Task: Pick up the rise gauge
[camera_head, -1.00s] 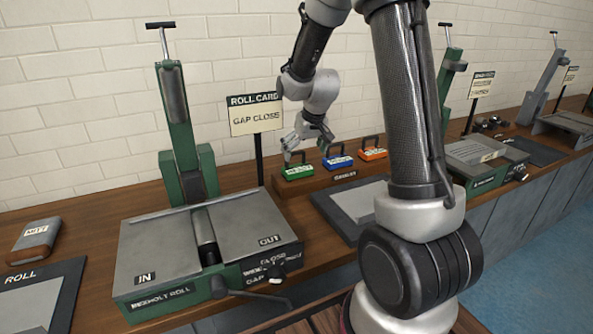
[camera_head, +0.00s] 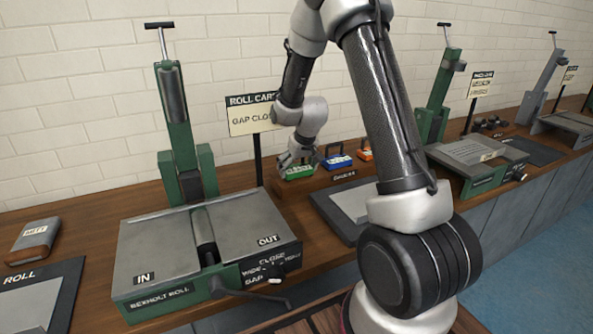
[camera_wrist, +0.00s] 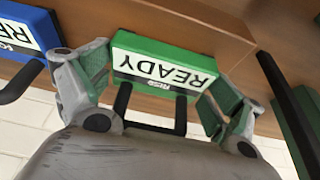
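The rise gauge is a green block (camera_head: 298,173) with a black handle, at the left end of a wooden rack. In the wrist view the green rise gauge (camera_wrist: 165,64) shows a white label reading "Rise READY", and its handle points toward my palm. My gripper (camera_wrist: 155,82) is open, with one finger at each end of the green block. The left finger is very close to the block's end; I cannot tell if either finger touches it. In the head view my gripper (camera_head: 292,160) is right at the gauge and partly covers it.
A blue gauge (camera_head: 337,162) stands close beside the green one, and an orange gauge (camera_head: 365,154) is beyond it, partly behind my arm. A roll card sign (camera_head: 250,114) stands just left of my gripper. The green-framed roll machine (camera_head: 160,255) is in front.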

